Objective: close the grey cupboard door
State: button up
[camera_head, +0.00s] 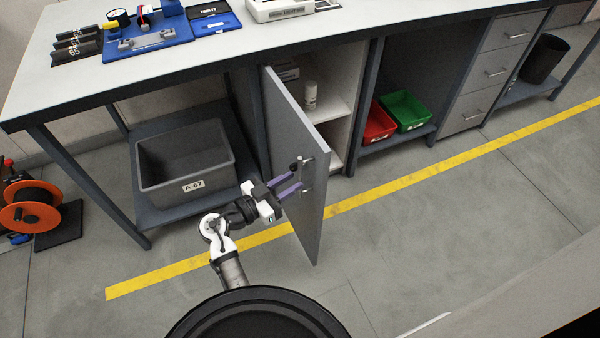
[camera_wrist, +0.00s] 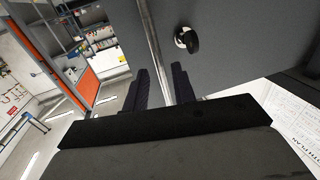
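The grey cupboard door (camera_head: 305,220) stands open, swung out from the cupboard under the bench. Its outer face is towards my gripper, and a slim metal handle (camera_wrist: 153,45) and a black round lock (camera_wrist: 187,39) show on it in the wrist view. My gripper (camera_head: 298,186) is at the door's outer face, at the handle. The exact contact is partly hidden. The open cupboard (camera_head: 322,105) shows pale shelves with a white container (camera_head: 310,95).
A grey bin (camera_head: 190,172) sits on the low shelf left of the door. Red (camera_head: 379,123) and green (camera_head: 405,110) bins are right of the cupboard. A bench leg (camera_head: 90,190) stands at left. The floor right of the door is clear, with a yellow line (camera_head: 430,175).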

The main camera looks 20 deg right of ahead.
aim_at(300, 191)
jog(key=shift+p+x, duration=0.3)
jog(key=shift+x, duration=1.6)
grip_shut()
